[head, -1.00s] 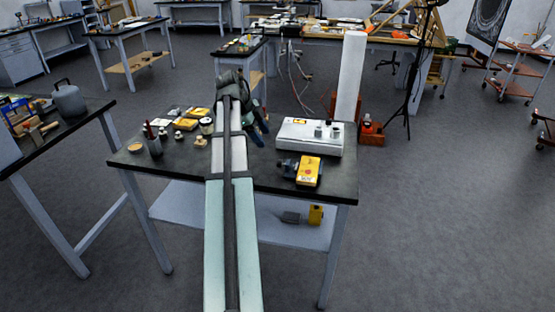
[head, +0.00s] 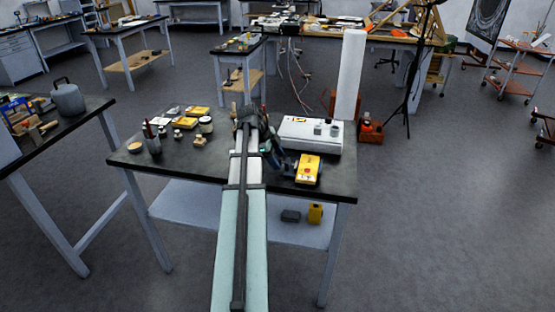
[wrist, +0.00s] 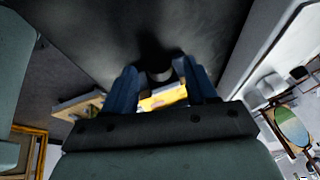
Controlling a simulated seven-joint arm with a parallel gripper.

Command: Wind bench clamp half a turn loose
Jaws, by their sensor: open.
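The bench clamp is hard to make out. A small dark and bluish device (head: 291,168) beside a yellow box (head: 308,169) on the workbench may be it, partly hidden by my arm in the head view. My gripper (head: 279,163) is low over the bench, just left of that device. In the wrist view my gripper (wrist: 163,88) has its two blue-grey fingers apart. A dark rounded end (wrist: 159,72) and a yellow patch (wrist: 163,98) show in the gap. I cannot tell whether the fingers touch anything.
A white box (head: 300,134) stands at the back right of the black workbench (head: 200,168). Several jars and a yellow pack (head: 198,111) stand at the left. A dark block (head: 291,216) and a yellow item (head: 315,214) lie on the lower shelf. The front left of the bench top is clear.

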